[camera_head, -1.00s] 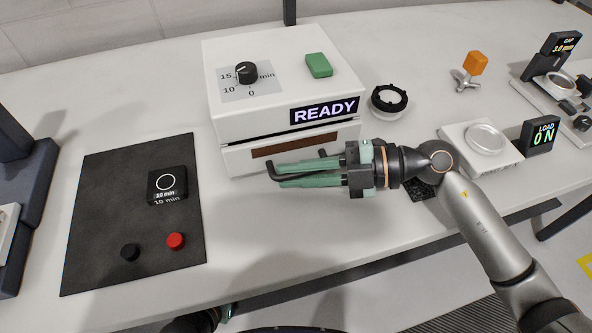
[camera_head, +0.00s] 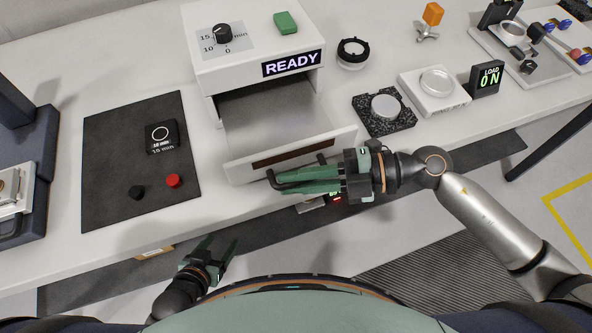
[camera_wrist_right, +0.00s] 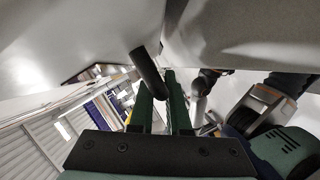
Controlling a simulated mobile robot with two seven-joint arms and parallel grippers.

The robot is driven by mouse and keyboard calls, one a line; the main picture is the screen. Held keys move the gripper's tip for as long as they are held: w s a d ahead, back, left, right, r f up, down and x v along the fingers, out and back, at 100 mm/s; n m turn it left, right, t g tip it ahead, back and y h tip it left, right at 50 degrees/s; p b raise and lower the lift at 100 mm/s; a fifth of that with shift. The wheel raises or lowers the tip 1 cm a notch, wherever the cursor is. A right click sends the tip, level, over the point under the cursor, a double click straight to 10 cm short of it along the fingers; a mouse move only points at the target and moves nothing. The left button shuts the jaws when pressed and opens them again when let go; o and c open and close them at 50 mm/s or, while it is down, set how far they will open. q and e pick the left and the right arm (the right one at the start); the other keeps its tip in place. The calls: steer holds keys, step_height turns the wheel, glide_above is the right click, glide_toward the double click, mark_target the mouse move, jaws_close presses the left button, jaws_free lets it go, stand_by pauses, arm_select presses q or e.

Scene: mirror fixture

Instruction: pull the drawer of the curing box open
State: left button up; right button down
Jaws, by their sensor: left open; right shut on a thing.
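The white curing box (camera_head: 255,78) stands at the back middle, its display reading READY. Its drawer (camera_head: 237,171) is pulled out towards me, and the grey inside (camera_head: 275,110) looks empty. A dark bar handle (camera_head: 272,179) sits on the drawer front. My right gripper (camera_head: 290,180) is shut on the handle; in the right wrist view the dark handle bar (camera_wrist_right: 147,72) runs down to the green fingers (camera_wrist_right: 163,102). Part of the handle is hidden by the fingers. My left gripper (camera_head: 212,257) is open and empty, low in front of the table edge.
Right of the drawer are a speckled plate (camera_head: 372,122) and a scale (camera_head: 436,103). The table's front edge runs just below the drawer.

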steer(key=shift+s+a+f, duration=0.1)
steer(key=shift+s+f, duration=0.05)
steer(key=c, duration=1.3)
jaws_free()
steer(key=o, duration=0.4)
steer(key=shift+w+d, duration=0.2)
steer(key=shift+d, duration=0.1)
steer(key=shift+r+b+v, duration=0.2)
steer(key=shift+b+v, duration=0.7)
steer(key=shift+v, duration=5.1)
steer(key=shift+s+a, duration=0.1)
steer(key=shift+s, duration=0.05)
